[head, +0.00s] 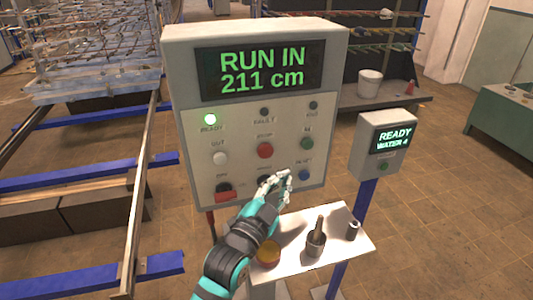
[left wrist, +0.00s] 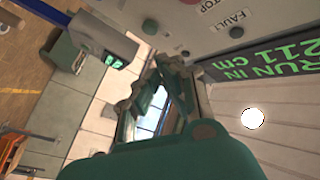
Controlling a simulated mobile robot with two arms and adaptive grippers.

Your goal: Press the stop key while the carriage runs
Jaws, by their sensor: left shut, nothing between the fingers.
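The red stop key (head: 264,150) is in the middle of the panel, uncovered in the head view. The carriage (head: 90,55), a rack loaded with rods, stands on rails at the upper left. My left gripper (head: 284,178) is shut and empty, in front of the panel's lower part, below and right of the stop key. It hides part of the lower keys. In the left wrist view its fingers (left wrist: 150,88) point toward the panel. My right gripper is not in view.
A green IN key (head: 306,143), a blue key (head: 304,174) and a white OUT key (head: 219,158) surround the stop key. Below is a small white shelf (head: 345,242) with a jar (head: 268,252) and metal parts. A smaller box (head: 365,150) reading "READY WATER 4" stands right.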

